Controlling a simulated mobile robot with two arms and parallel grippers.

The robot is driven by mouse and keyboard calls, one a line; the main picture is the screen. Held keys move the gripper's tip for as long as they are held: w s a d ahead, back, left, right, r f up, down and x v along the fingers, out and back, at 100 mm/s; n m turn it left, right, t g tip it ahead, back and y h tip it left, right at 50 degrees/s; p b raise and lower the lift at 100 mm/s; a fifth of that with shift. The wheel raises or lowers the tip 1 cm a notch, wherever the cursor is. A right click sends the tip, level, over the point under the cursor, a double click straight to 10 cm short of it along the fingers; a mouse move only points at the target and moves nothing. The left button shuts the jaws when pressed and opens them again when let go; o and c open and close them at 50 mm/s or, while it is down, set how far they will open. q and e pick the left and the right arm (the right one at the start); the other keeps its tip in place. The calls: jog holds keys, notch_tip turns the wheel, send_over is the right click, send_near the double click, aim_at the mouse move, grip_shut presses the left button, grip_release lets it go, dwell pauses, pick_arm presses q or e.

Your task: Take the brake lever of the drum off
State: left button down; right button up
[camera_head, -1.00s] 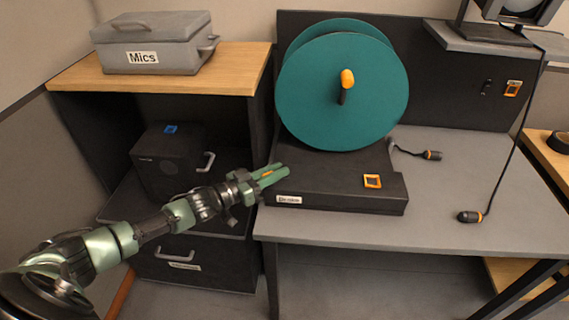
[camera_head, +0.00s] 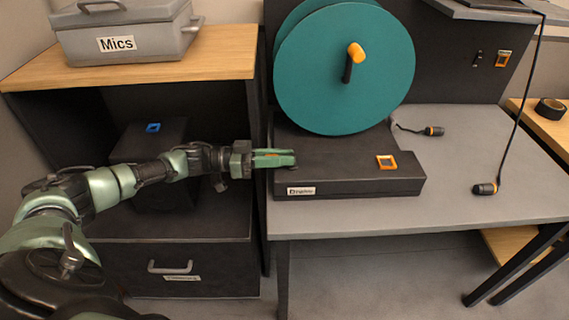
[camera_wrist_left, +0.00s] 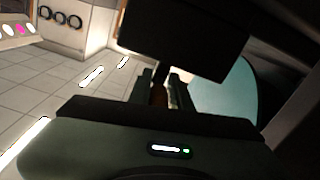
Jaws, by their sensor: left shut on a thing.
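The teal drum (camera_head: 345,75), with an orange-tipped crank (camera_head: 355,55), stands on a black base (camera_head: 345,168). My left gripper (camera_head: 280,158) reaches in from the left, its fingers at the left end of the base. In that view the drum (camera_wrist_left: 228,88) is at the right. My right gripper is not in view.
A grey case labelled Mics (camera_head: 130,38) sits on the wooden shelf top at the left. An orange square frame (camera_head: 387,162) is on the base's right part. Two cable plugs, one here (camera_head: 485,188), lie on the grey table (camera_head: 455,150). The table's front is clear.

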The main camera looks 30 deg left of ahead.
pick_arm(q)
jog(key=shift+f+g, duration=0.1)
jog(key=shift+g, duration=0.2)
jog(key=c, duration=1.5)
grip_release()
jog(key=shift+o, duration=0.7)
jog(key=v, duration=0.7)
jog(key=shift+s+a+b, duration=0.15)
jog(key=shift+a+b, duration=0.15)
